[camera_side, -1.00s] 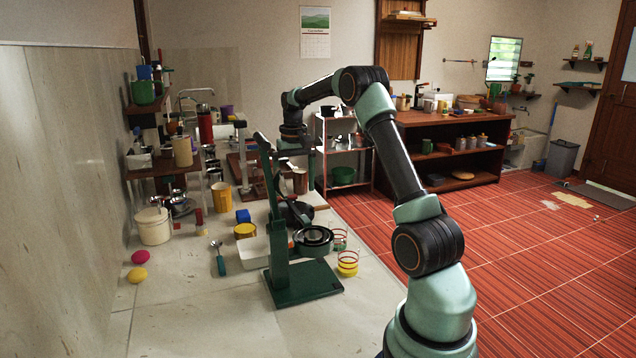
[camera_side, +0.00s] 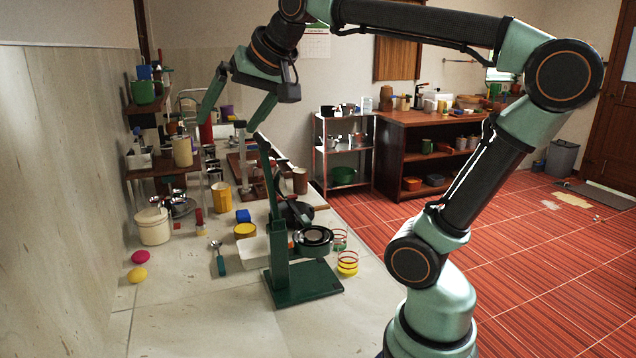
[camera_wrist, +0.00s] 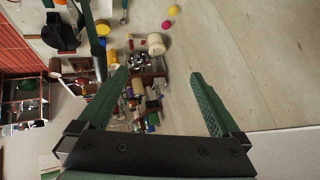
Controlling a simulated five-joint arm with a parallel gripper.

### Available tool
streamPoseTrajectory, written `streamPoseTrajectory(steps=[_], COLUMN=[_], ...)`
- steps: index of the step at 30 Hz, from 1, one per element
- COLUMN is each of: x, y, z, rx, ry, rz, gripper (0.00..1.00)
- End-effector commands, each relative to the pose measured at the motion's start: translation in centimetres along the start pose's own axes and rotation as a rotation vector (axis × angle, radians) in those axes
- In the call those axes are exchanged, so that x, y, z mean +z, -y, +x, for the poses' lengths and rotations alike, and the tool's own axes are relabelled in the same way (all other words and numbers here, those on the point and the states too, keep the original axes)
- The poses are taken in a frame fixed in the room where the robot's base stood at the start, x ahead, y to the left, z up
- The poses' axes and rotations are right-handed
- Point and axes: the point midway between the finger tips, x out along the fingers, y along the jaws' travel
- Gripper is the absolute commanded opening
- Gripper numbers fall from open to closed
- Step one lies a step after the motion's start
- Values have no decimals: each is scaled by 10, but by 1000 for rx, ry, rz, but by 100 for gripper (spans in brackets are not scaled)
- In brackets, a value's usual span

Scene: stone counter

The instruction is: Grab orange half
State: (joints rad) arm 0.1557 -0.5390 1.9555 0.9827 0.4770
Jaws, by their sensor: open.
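My gripper (camera_side: 226,122) is open and empty, high above the counter in the side view. Its two green fingers stand wide apart in the wrist view (camera_wrist: 159,74). A yellow rounded piece (camera_side: 137,275) and a magenta rounded piece (camera_side: 140,257) lie apart on the counter at the front left, well below my gripper. In the wrist view the yellow piece (camera_wrist: 173,10) and the magenta piece (camera_wrist: 166,24) show near the top edge, beyond the fingertips.
A green stand (camera_side: 283,268) with a tall post rises from the counter. The front left counter is mostly bare.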

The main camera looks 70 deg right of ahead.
Motion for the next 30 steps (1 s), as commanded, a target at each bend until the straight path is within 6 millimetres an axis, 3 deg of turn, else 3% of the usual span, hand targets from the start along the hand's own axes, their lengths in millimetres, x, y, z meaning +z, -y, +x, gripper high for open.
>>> streamPoseTrajectory(steps=[1, 6, 9, 12, 17, 30], x=[26, 104, 139, 162, 174, 169], y=[-2, -18, -28, -35, -40, -38], z=[8, 38, 49, 56, 59, 59], rx=[-4, -9, -18, -26, -30, -28], ry=[37, 159, 214, 248, 269, 265], rz=[-79, -356, -479, -559, -605, -607], gripper=[100, 100, 100, 100, 100, 100])
